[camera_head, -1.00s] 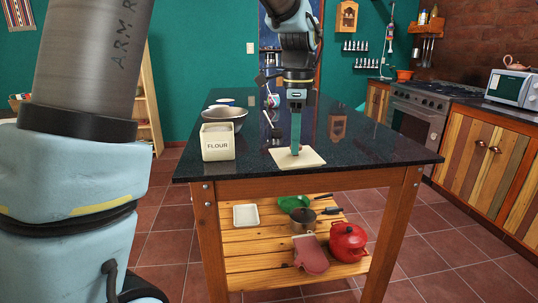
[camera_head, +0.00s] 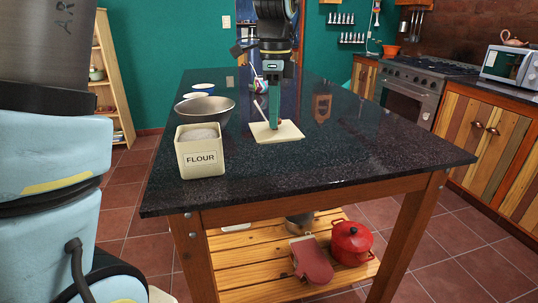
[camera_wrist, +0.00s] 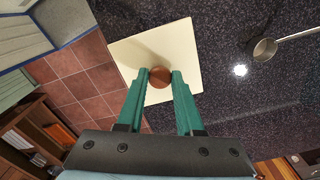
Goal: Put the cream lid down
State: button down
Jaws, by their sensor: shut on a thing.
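The cream lid (camera_head: 289,133) is a flat square plate with a round brown knob (camera_wrist: 160,77). My gripper (camera_head: 274,123) points down and is shut on this knob. In the wrist view its two green fingers (camera_wrist: 160,75) lie on either side of the knob, and the lid (camera_wrist: 130,52) spreads out beneath them. The lid looks level over the dark table top (camera_head: 330,165); I cannot tell how large any gap under it is. The cream FLOUR canister (camera_head: 201,160) stands open on the table, front left of the lid, with pale contents showing.
A metal bowl (camera_head: 207,107) stands behind the canister, with a white and blue dish (camera_head: 203,88) farther back. The table top is clear to the right and in front of the lid. A red pot (camera_head: 352,241) and a mitt (camera_head: 311,261) lie on the lower shelf.

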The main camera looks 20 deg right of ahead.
notch_tip(320, 180, down, 9)
jog(key=shift+f+p, duration=0.1)
jog(key=shift+p, duration=0.55)
jog(key=c, duration=0.6)
grip_release()
jog(key=shift+o, duration=0.2)
notch_tip(320, 180, up, 12)
jog(key=shift+r+b, duration=0.1)
jog(key=shift+b, duration=0.6)
jog(key=shift+s, duration=0.1)
